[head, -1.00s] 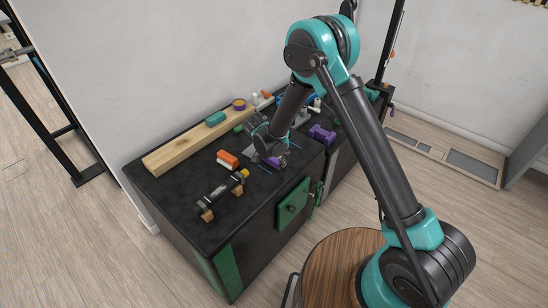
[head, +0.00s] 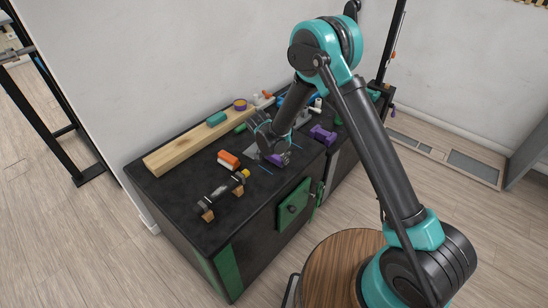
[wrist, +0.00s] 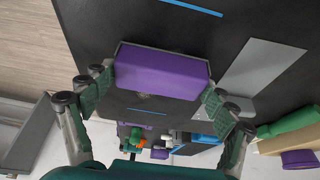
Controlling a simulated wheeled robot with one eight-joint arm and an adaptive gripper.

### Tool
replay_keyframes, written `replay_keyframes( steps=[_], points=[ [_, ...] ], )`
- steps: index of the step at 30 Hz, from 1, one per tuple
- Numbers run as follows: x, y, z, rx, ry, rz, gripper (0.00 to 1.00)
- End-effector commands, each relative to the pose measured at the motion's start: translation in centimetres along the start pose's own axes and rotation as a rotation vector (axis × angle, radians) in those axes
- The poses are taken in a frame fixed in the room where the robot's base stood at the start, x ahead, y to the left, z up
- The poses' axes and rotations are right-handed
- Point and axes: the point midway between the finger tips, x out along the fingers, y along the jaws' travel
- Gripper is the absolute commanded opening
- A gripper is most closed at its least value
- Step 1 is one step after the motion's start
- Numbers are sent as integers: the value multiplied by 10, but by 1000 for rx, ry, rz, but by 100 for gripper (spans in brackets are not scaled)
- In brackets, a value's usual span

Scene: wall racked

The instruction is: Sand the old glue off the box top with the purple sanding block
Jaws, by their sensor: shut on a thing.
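The purple sanding block (wrist: 160,72) is between the fingers of my gripper (wrist: 158,84), which is shut on it. In the head view the block (head: 279,159) is low over the black box top (head: 185,178), partly hidden by my gripper (head: 276,153). I cannot tell whether it touches the surface. Blue lines mark the box top on both sides of the block. A small pale brown patch, perhaps old glue (wrist: 143,97), shows beside the block in the wrist view. The surface under the block is hidden.
A grey plate (wrist: 265,68) lies close to the block. An orange and white block (head: 228,160) and a dark tool with a yellow end (head: 222,193) lie to the left. A wooden beam (head: 185,145) lies along the wall. Another purple object (head: 322,135) stands to the right.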

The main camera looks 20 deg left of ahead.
Motion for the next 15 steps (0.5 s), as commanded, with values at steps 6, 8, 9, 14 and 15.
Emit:
replay_keyframes(
  steps=[6,8,9,14,15],
  points=[
    [5,0,-8,2,0,0,55],
    [6,0,-11,2,0,0,55],
    [7,0,-12,1,0,0,55],
    [9,0,-16,0,0,0,55],
    [10,0,-17,1,0,0,55]
  ],
)
